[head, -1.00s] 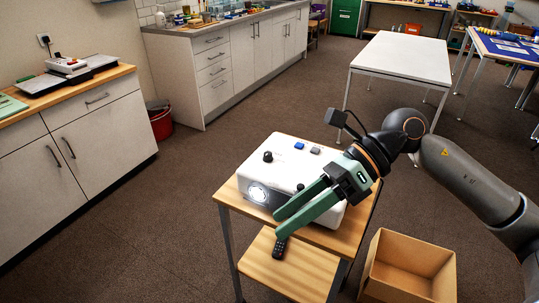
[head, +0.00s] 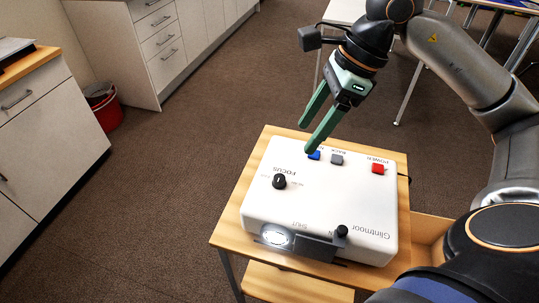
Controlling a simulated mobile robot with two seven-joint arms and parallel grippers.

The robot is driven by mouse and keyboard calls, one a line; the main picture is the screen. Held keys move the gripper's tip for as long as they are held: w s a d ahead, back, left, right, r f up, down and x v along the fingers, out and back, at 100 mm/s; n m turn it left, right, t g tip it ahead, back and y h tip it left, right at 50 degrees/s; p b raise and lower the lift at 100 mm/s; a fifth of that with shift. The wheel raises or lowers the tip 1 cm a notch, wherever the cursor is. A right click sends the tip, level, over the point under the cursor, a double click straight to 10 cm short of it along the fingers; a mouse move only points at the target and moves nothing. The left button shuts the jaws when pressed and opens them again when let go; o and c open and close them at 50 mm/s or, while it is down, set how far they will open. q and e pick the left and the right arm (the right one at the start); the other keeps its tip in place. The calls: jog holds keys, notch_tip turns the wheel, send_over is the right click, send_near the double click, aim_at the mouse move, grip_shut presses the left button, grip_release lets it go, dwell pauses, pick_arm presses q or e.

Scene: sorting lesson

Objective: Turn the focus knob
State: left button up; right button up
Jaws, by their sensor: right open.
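The focus knob (head: 279,181) is a small black knob on the top of a white projector (head: 318,208), at its left side near the word FOCUS. The projector's lens (head: 276,236) glows white at the near left edge. My right gripper (head: 304,138) is open, with green fingers pointing down and left, near the projector's far edge. It is up and to the right of the focus knob in the picture and apart from it. Nothing is between the fingers. My left gripper is not in view.
The projector stands on a small wooden trolley (head: 237,212). On its top are a blue button (head: 314,155), a grey button (head: 336,160), a red power button (head: 378,169) and a second black knob (head: 342,231). A red bucket (head: 104,108) and cabinets stand left. Open floor lies between.

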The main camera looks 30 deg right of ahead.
aim_at(279, 177)
jog(key=b+x, duration=0.1)
jog(key=x, duration=1.1)
jog(key=shift+s+a+f, duration=0.1)
jog(key=shift+s+a, duration=0.05)
grip_shut()
